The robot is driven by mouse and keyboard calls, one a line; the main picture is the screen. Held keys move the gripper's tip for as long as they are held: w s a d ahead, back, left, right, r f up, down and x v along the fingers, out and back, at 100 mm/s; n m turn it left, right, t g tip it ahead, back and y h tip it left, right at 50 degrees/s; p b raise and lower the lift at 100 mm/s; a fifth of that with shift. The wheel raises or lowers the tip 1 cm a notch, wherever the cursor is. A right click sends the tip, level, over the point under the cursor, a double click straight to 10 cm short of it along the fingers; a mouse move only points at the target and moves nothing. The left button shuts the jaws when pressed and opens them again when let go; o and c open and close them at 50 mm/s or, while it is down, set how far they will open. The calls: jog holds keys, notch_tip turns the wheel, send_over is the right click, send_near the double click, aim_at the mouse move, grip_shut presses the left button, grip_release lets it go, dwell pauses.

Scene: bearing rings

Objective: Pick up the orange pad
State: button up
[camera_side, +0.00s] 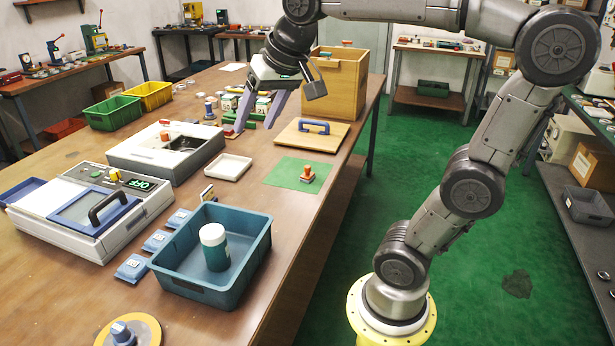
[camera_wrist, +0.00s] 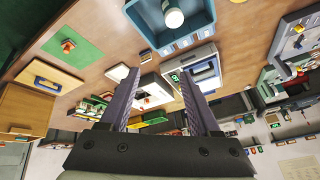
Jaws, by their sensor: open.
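Another small orange-red piece (camera_side: 164,135) sits on a white-and-grey machine, also seen in the wrist view (camera_wrist: 147,101). I cannot tell which of these is the orange pad. My gripper (camera_side: 256,124) is open and empty above the table, left of the wooden box and apart from both pieces. Its two purple-grey fingers (camera_wrist: 160,80) are spread in the wrist view.
A blue bin (camera_side: 180,280) holding a white-capped jar (camera_side: 214,246) stands in front. A white tray (camera_side: 228,167), a wooden lid with a blue handle (camera_side: 311,140) and a tall wooden box (camera_side: 340,90) lie around my gripper. Small labelled boxes (camera_side: 262,106) stand close beside its fingers.

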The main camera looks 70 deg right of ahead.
jog(key=w+d+m+g+h, duration=0.1)
jog(key=w+d+m, duration=0.3)
jog(key=w+d, duration=0.5)
jog(key=m+g+y, duration=0.1)
jog(key=m+g, duration=0.4)
jog(key=m, duration=0.2)
send_over(307, 166)
jog(key=f, duration=2.8)
jog(key=shift+a+f, duration=0.4)
jog(key=shift+s+d+f, duration=0.1)
jog(key=shift+d+f, duration=0.05)
jog(key=shift+f, duration=1.5)
jog(key=shift+d+f, duration=0.15)
jog(key=shift+f, duration=1.45)
grip_shut()
